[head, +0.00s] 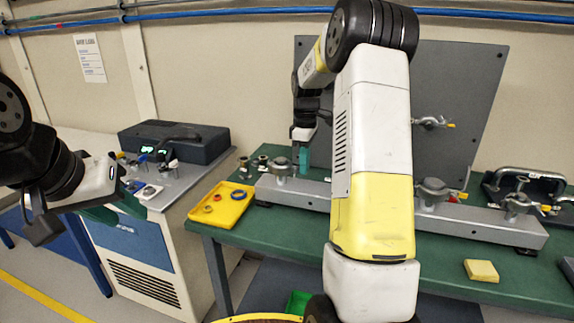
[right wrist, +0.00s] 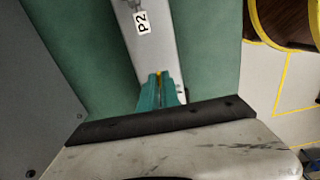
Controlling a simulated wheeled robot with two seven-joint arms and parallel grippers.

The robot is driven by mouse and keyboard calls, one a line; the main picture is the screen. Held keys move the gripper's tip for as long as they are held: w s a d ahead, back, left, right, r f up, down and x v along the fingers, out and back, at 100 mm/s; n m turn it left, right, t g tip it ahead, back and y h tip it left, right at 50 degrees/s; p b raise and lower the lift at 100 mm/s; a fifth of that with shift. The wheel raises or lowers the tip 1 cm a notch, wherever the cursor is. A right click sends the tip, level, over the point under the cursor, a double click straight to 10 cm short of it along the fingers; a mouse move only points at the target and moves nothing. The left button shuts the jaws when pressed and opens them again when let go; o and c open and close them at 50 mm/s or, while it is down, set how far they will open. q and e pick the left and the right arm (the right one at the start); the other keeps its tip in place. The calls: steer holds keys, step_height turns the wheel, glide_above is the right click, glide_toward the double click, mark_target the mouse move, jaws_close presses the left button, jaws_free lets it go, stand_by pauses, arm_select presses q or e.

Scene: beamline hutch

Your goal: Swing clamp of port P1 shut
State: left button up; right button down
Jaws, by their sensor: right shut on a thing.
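A long grey rail (head: 310,192) lies on the green table and carries several round port fittings. The port fitting (head: 282,166) at its left end stands just left of my right gripper (head: 303,158); its own label is not readable. My right gripper also shows in the right wrist view (right wrist: 160,92), with its teal fingers pointing down at the rail. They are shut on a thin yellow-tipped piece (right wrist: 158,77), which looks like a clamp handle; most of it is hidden. A P2 label (right wrist: 142,21) lies further along the rail. My left gripper (head: 118,211) appears open and empty, away at the left.
A yellow tray (head: 221,218) with rings sits left of the rail. A yellow block (head: 481,270) lies at the front right of the table. A grey panel (head: 460,100) stands behind the rail. My right arm hides the rail's middle.

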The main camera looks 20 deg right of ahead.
steer(key=shift+w+d, duration=0.1)
steer(key=shift+w, duration=0.05)
stand_by(0.3)
steer(key=c, duration=1.6)
jaws_free()
step_height(320, 180, up, 8)
steer(key=shift+f, duration=0.1)
